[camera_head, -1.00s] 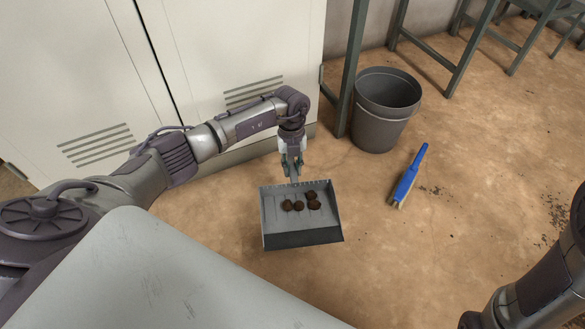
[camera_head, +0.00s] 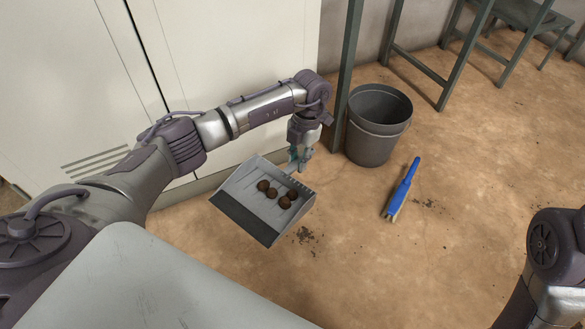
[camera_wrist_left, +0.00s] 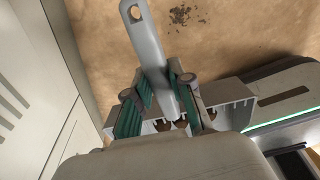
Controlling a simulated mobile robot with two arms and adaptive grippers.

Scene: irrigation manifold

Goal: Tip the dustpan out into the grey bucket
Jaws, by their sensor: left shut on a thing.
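The grey dustpan (camera_head: 237,197) holds several dark brown clods (camera_head: 285,202) and is off the floor, its open edge toward the lower left. My left gripper (camera_head: 299,160) is shut on the dustpan's handle; the left wrist view shows the grey handle (camera_wrist_left: 147,50) between the green-padded fingers (camera_wrist_left: 158,92). The grey bucket (camera_head: 377,139) stands upright on the floor, right of my left gripper and apart from the dustpan. Its inside shows no contents from here. My right arm shows at the lower right edge, but its gripper is out of view.
Pale cabinets (camera_head: 240,50) stand behind my left arm. A green metal table leg (camera_head: 347,70) rises just left of the bucket.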

